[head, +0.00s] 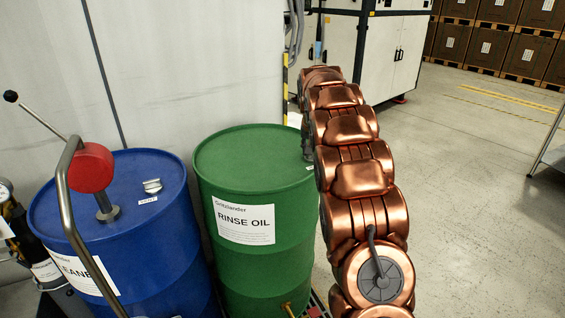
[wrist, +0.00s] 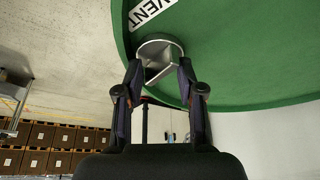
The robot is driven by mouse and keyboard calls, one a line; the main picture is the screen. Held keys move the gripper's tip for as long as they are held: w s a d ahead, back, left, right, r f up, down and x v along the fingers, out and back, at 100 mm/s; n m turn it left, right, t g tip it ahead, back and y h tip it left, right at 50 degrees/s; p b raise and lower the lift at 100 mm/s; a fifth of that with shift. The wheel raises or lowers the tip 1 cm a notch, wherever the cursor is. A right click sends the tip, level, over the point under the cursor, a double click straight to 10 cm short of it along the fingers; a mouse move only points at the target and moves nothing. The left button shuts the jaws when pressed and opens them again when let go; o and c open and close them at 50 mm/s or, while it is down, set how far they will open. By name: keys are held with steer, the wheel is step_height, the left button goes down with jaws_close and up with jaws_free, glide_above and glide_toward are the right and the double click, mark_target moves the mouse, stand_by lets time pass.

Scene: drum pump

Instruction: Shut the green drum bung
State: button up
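The green drum (head: 255,165) stands beside a blue drum and carries a "RINSE OIL" label. In the wrist view its green lid (wrist: 235,60) fills the upper right. The silver bung (wrist: 158,48) sits at the lid's rim, beside a white "VENT" label (wrist: 148,12). My gripper (wrist: 159,66) has its two fingertips apart, one on each side of the bung's raised metal grip. I cannot tell whether the fingers press on it.
The blue drum (head: 130,210) stands close on the left, with a bent metal pipe and a red-knobbed pump (head: 91,168) on it. A grey wall is behind the drums. A white cabinet (head: 385,50) stands behind my arm. Open floor (head: 470,170) lies to the right.

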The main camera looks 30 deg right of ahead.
steer(key=n+y, duration=0.1)
steer(key=n, duration=0.2)
steer(key=shift+t, duration=0.3)
steer(key=n, duration=0.2)
steer(key=n+y, duration=0.1)
steer(key=shift+d+n+b, duration=0.2)
steer(key=shift+n+b, duration=0.2)
steer(key=d+b+v, duration=0.1)
steer(key=v, duration=0.7)
steer(key=s+a+r+g+p, duration=0.1)
steer(key=s+a+r+p, duration=0.1)
steer(key=s+a, duration=0.6)
steer(key=s+a+r+g+y+p, duration=0.1)
steer(key=s+a+p, duration=0.3)
steer(key=s+a, duration=0.4)
steer(key=shift+s+a+r+g, duration=0.25)
steer(key=shift+a+r+g, duration=0.2)
steer(key=shift+a, duration=2.8)
